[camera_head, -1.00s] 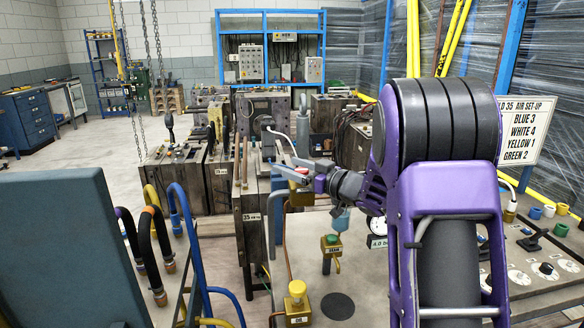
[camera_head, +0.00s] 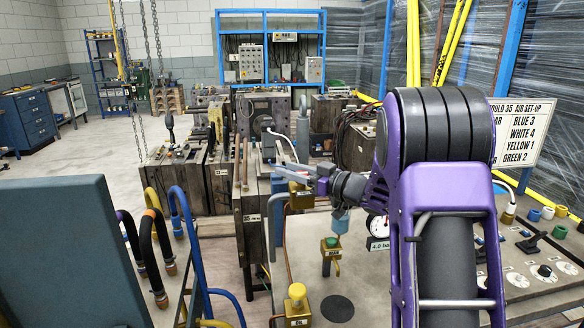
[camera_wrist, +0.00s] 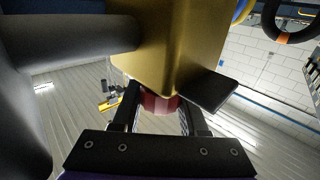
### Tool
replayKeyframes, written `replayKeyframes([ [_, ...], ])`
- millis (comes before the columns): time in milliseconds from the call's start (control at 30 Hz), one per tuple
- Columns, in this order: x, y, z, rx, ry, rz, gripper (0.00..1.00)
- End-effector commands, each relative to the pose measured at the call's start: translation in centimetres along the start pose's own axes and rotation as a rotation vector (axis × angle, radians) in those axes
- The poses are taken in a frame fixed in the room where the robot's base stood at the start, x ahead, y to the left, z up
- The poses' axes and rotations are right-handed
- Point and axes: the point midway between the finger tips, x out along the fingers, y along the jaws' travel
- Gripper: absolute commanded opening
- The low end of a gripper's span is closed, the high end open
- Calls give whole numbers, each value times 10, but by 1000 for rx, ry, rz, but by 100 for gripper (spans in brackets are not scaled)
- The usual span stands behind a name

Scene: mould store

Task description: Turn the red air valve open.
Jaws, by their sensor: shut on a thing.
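The red air valve shows as a red round knob (camera_wrist: 160,102) in the wrist view, against a brass block (camera_wrist: 172,45). My gripper (camera_wrist: 159,112) has one dark finger on each side of the knob and is shut on it. In the head view my gripper (camera_head: 293,174) reaches left from the purple arm, just above the labelled brass block (camera_head: 300,199). The red knob is hidden there by the fingers. I cannot read from these views how far the valve is turned.
A green-knobbed brass valve (camera_head: 331,246) and a yellow-knobbed one (camera_head: 297,297) stand in front. A gauge (camera_head: 377,228) is close by my arm. Hoses (camera_head: 178,225) and a dark panel (camera_head: 80,250) are at left. A set-up sign (camera_head: 517,132) stands at right.

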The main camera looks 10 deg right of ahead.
Motion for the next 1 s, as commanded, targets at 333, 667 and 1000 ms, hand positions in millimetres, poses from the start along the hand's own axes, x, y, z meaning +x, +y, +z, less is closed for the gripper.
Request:
replayKeyframes([
  [333,0,0,0,0,0,-9,51],
  [667,0,0,0,0,0,-9,72],
  [1000,-33,1,0,1,0,-4,72],
])
